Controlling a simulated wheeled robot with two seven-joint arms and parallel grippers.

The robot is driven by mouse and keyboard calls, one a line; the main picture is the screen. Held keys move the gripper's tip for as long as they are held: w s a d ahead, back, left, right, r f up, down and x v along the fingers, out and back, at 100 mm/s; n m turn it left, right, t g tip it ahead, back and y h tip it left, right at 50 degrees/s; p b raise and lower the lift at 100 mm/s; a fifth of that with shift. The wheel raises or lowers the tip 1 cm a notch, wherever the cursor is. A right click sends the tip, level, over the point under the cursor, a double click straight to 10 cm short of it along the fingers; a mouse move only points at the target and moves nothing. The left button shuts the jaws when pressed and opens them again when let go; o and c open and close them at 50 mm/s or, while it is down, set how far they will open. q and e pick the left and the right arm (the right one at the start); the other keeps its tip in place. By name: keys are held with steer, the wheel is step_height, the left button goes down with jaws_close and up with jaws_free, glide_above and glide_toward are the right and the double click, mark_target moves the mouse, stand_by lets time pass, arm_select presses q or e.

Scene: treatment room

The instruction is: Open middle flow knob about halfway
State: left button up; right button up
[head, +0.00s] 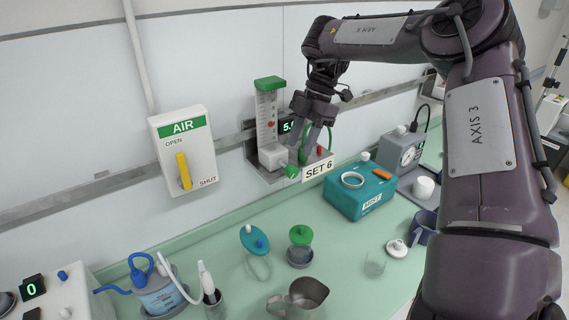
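The fingers hide part of the bracket and part of a dark display (287,127) whose visible digits start with 5. My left gripper is not in view.
A wall box marked AIR (184,150) has a yellow lever, to the left. On the green counter stand a teal box (360,190), a metal jug (302,297), a blue-lidded bottle (158,292) and small jars. A gauge unit (404,146) stands at the back right.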

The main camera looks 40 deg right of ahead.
mark_target(294, 166)
steer(key=p+x, duration=0.1)
steer(key=x, duration=0.5)
steer(key=shift+f+p, duration=0.3)
steer(key=shift+f, duration=0.1)
